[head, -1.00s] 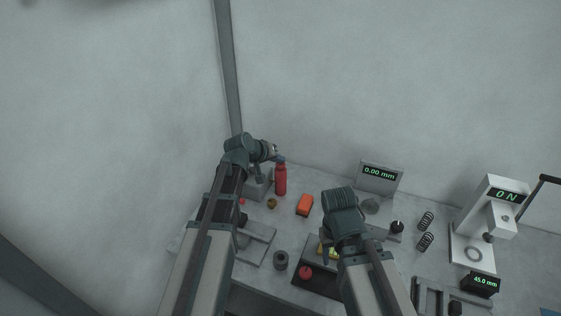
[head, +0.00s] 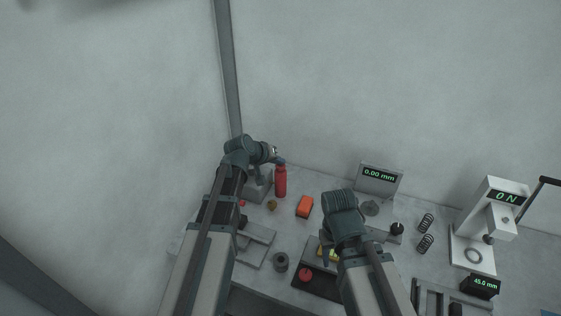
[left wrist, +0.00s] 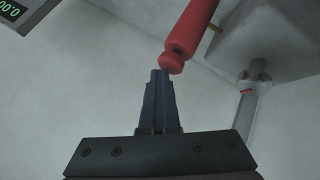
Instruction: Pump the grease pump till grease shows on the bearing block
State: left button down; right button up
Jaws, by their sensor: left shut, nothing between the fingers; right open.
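The red grease pump (head: 280,181) stands upright on the table, beside a grey block (head: 261,187) that I take for the bearing block. In the left wrist view the pump (left wrist: 186,35) and the grey block (left wrist: 275,38) show at the top, with a thin brass-coloured piece between them. My left gripper (head: 280,160) is at the pump's top. Its shut, empty fingers (left wrist: 160,75) are at the pump's rounded end; I cannot tell whether they touch. I can make out no grease on the visible block faces. My right gripper (head: 327,252) is open, partly hidden by its arm.
An orange block (head: 304,206), a small brass-coloured part (head: 272,204) and a dark grey ring-shaped part (head: 281,262) lie nearby. A gauge display (head: 379,177) reading 0.00 mm stands behind. Springs (head: 425,242) and a white press (head: 492,215) are at the right.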

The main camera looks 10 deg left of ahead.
aim_at(279, 167)
pick_arm(q)
jog(key=shift+r+p, duration=1.1)
jog(key=shift+r, duration=0.15)
pick_arm(e)
jog(key=shift+r, duration=1.25)
pick_arm(q)
jog(key=shift+r, duration=0.15)
pick_arm(e)
jog(key=shift+r, duration=0.1)
pick_arm(q)
notch_tip(279, 167, up, 5)
jog(key=p, duration=0.5)
pick_arm(e)
notch_tip(279, 167, up, 5)
jog(key=shift+f, duration=0.1)
